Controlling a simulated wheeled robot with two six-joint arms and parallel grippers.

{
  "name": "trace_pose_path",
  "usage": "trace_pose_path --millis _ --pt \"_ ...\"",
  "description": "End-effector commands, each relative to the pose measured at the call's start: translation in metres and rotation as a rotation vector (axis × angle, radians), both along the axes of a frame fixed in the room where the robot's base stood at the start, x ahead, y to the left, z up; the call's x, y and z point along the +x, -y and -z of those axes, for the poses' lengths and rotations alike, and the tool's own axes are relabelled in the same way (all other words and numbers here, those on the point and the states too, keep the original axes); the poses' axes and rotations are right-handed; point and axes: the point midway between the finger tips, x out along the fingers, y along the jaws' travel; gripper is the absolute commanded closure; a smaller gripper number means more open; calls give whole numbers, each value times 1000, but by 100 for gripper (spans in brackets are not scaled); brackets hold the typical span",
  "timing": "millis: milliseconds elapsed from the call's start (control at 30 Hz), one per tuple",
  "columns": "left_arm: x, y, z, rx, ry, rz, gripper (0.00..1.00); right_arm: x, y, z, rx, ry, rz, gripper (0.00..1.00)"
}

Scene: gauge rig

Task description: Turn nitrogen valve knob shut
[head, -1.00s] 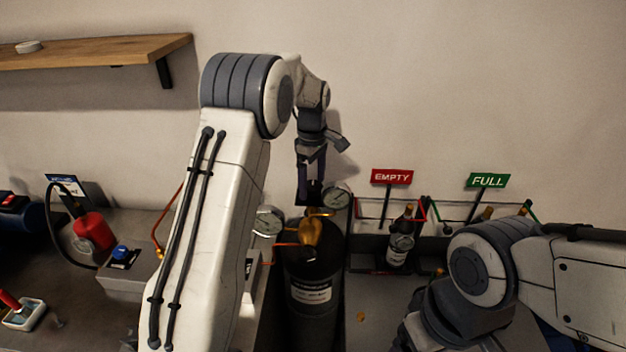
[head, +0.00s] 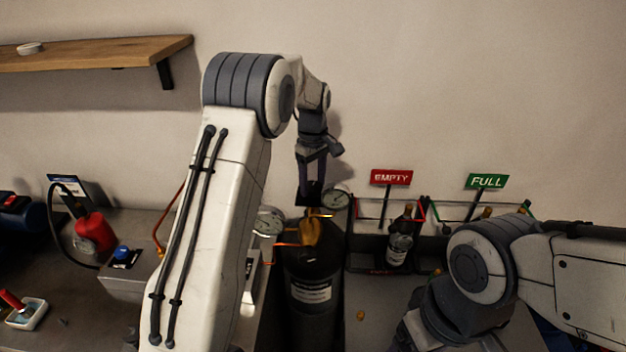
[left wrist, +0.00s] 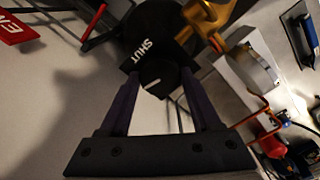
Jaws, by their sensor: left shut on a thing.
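The black valve knob (left wrist: 160,78) sits between my left gripper's fingers in the left wrist view, with a short white mark on its face. Behind it is a black plate (left wrist: 165,28) lettered "SHUT". The white mark does not clearly point at the word. My left gripper (head: 311,190) is shut on the knob, above the brass valve body (head: 312,232) of a dark cylinder (head: 312,268) with a white label. In the head view the fingers hide most of the knob. My right arm shows at the lower right; its fingers are out of sight.
Round gauges stand close beside the valve, one at the right (head: 337,198) and one at the left (head: 269,220). A rack (head: 370,256) with bottles and red "EMPTY" (head: 391,177) and green "FULL" (head: 486,181) signs stands at the right. A wooden shelf (head: 100,50) is upper left.

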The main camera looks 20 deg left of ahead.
Motion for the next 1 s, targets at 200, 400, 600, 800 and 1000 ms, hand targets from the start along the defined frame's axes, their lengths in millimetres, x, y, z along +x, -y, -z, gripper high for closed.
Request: trace_pose_path --millis 200,400,600,800,1000 --pt "0 0 -2 0 0 205 91 0 0 -9 0 0 0 20" --pt "0 0 -2 0 2 394 91 0 0 -14 0 0 -1 20" --pt "1 0 -2 0 3 584 91 0 0 -18 0 0 -2 20" --pt "1 0 -2 0 3 774 91 0 0 -21 0 0 -2 20" --pt "1 0 -2 1 4 959 91 0 0 -24 0 0 -3 20"
